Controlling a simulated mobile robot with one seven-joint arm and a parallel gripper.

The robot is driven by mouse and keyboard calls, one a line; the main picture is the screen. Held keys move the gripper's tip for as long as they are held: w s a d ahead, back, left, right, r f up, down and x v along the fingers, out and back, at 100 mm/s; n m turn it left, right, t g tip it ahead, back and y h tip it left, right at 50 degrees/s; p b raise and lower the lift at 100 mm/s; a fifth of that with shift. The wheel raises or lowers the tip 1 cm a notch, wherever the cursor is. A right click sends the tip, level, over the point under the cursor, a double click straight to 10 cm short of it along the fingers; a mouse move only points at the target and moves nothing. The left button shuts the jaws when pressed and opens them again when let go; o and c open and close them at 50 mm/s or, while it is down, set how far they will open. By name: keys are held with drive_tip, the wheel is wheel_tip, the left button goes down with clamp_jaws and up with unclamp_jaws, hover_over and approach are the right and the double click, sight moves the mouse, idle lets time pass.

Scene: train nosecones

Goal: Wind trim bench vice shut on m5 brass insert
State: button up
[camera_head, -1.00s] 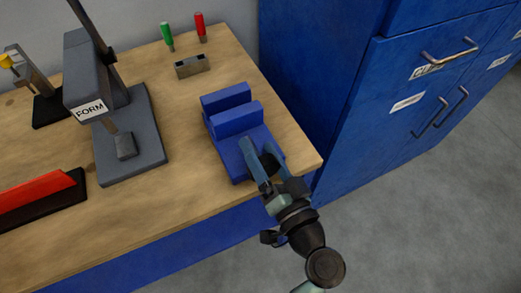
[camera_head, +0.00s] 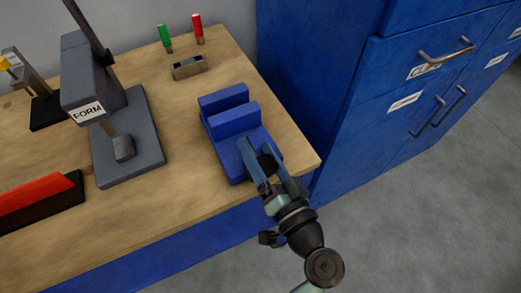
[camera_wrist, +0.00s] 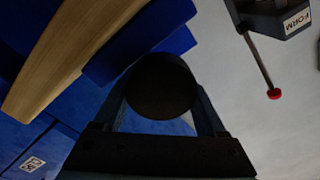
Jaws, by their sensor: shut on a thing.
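The blue bench vice (camera_head: 234,121) sits near the right front corner of the wooden bench in the head view. Its two upright jaws stand close together with a narrow gap between them. My gripper (camera_head: 268,163) is at the vice's front end, shut on a dark round knob (camera_wrist: 160,88), which lies between the two fingers in the wrist view. Part of the vice's blue body (camera_wrist: 120,48) shows behind the knob there. I cannot make out the brass insert in either view; the jaw gap is too small and shaded to show it.
A grey press labelled FORM (camera_head: 128,150) stands left of the vice. A small grey block (camera_head: 189,67) and green (camera_head: 164,38) and red (camera_head: 198,29) handled tools are at the back. A red-topped black block (camera_head: 40,200) lies front left. Blue cabinets (camera_head: 400,100) stand right.

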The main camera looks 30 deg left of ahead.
sight(267, 170)
drive_tip(key=shift+s+a+f+g, duration=0.3)
drive_tip(key=shift+s+a+f, duration=0.1)
drive_tip(key=shift+f, duration=0.25)
drive_tip(key=o, duration=1.3)
drive_tip(key=shift+s, duration=0.1)
drive_tip(key=shift+r, duration=0.5)
drive_tip(key=shift+s+d+f, duration=0.15)
drive_tip(key=shift+d+f, duration=0.05)
drive_tip(key=shift+d, duration=0.55)
drive_tip(key=shift+r+b+v, duration=0.15)
drive_tip(key=shift+b+v, duration=0.1)
drive_tip(key=shift+v, duration=1.3)
drive_tip(key=shift+r+b+v, duration=0.15)
drive_tip(key=shift+b+v, duration=0.05)
drive_tip(key=shift+v, duration=1.3)
drive_tip(key=shift+b+v, duration=0.3)
drive_tip(key=shift+v, duration=3.4)
